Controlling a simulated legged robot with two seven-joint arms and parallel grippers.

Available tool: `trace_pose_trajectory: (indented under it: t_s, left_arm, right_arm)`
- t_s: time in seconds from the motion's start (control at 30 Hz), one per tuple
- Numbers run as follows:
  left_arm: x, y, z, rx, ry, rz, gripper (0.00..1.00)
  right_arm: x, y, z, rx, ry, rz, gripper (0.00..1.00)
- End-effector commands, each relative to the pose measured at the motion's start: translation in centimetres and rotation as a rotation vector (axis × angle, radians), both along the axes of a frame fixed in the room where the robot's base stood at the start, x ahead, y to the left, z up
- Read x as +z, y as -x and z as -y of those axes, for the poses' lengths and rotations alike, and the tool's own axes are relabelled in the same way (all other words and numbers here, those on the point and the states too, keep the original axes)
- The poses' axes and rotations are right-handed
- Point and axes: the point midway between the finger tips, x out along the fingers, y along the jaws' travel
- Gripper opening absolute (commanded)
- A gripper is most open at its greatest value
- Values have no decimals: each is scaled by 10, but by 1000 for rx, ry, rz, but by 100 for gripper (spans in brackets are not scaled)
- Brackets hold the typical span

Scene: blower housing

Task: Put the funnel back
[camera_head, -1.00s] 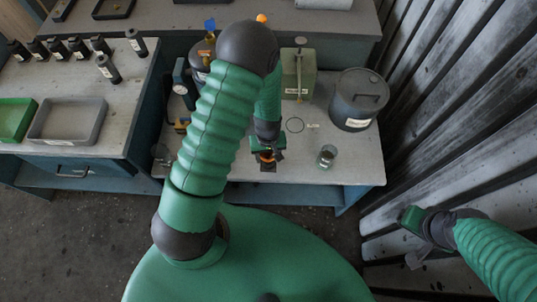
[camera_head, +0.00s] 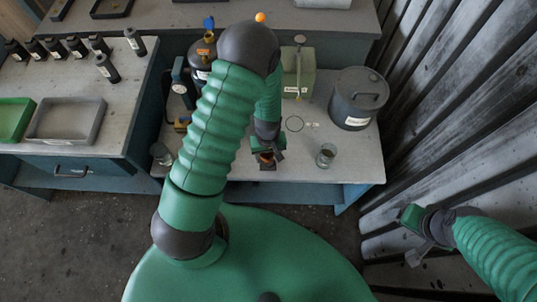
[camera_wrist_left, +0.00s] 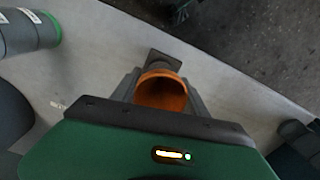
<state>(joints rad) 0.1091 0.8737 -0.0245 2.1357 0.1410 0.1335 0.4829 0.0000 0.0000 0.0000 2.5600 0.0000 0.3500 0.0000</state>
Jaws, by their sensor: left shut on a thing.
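The orange-brown funnel (camera_wrist_left: 162,92) shows in the left wrist view with its round mouth facing the camera. My left gripper (camera_wrist_left: 160,90) is shut on it, one grey finger on each side. In the head view the left gripper (camera_head: 267,160) is over the front part of the workbench, with a little of the orange funnel (camera_head: 267,157) showing.
A glass beaker (camera_head: 326,155) stands right of the left gripper. A grey lidded drum (camera_head: 358,98) and a green can (camera_head: 299,73) stand farther back. A side table at left holds several dark bottles, a green tray (camera_head: 14,118) and a grey tray (camera_head: 66,138). A corrugated wall borders the right.

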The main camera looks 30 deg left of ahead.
Motion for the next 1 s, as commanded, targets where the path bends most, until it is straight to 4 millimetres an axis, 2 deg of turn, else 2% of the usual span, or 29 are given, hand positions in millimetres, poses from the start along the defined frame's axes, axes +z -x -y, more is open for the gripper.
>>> trace_pose_trajectory:
  t_s: [0.13, 0.57, 1.0]
  left_arm:
    - [-6, 0, -1, 0, 0, 0, 25]
    - [-6, 0, -1, 0, 0, 0, 25]
    - [-16, 0, -1, -1, 0, 1, 25]
  right_arm:
    - [-4, 0, 0, 0, 0, 0, 74]
    - [-4, 0, 0, 0, 0, 0, 74]
    - [-9, 0, 0, 0, 0, 0, 74]
